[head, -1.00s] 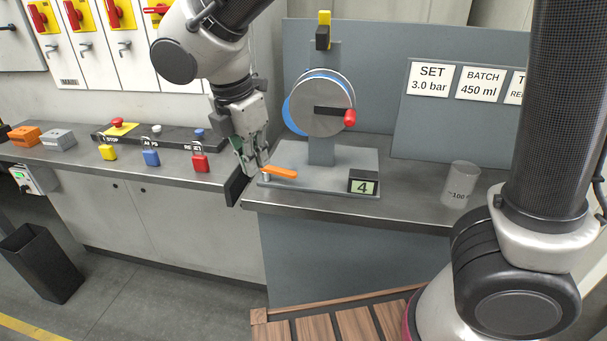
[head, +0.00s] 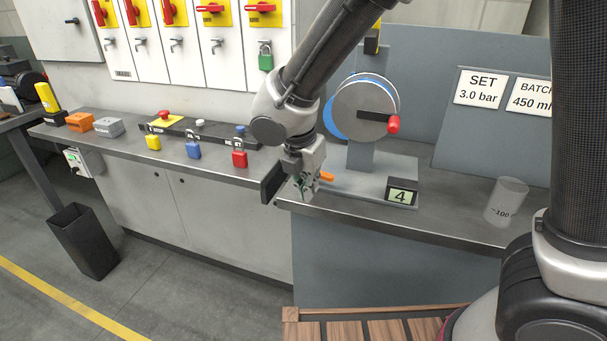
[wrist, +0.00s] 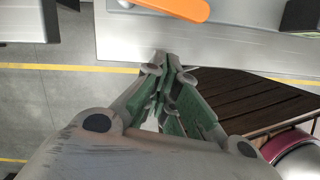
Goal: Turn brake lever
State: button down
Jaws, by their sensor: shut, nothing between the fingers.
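The brake lever is an orange handle (head: 327,176) on the grey base plate (head: 375,183) of the winch. My gripper hides most of it in the head view. In the wrist view the lever's rounded end (wrist: 190,9) shows at the top edge, and the rest is cut off. My gripper (head: 304,193) is at the front left edge of the plate, on the near side of the lever. Its fingers (wrist: 166,60) are shut and empty, and they appear apart from the lever in the wrist view.
The winch drum (head: 362,110) with a red-knobbed crank (head: 393,124) stands behind the lever. A counter display (head: 402,196) reads 4. A clear beaker (head: 506,202) stands to the right.

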jog(key=shift+w+d+r, duration=0.1)
jog(key=shift+w+d, duration=0.3)
jog(key=shift+w, duration=0.25)
jog(key=shift+w+d, duration=0.35)
jog(key=shift+w, duration=0.25)
jog(key=shift+d, duration=0.1)
jog(key=shift+w+d+n, duration=0.25)
jog(key=shift+d+n, duration=0.25)
jog(key=shift+n, duration=0.2)
jog(key=shift+w+d, duration=0.15)
jog(key=shift+d, duration=0.05)
jog(key=shift+a, duration=0.1)
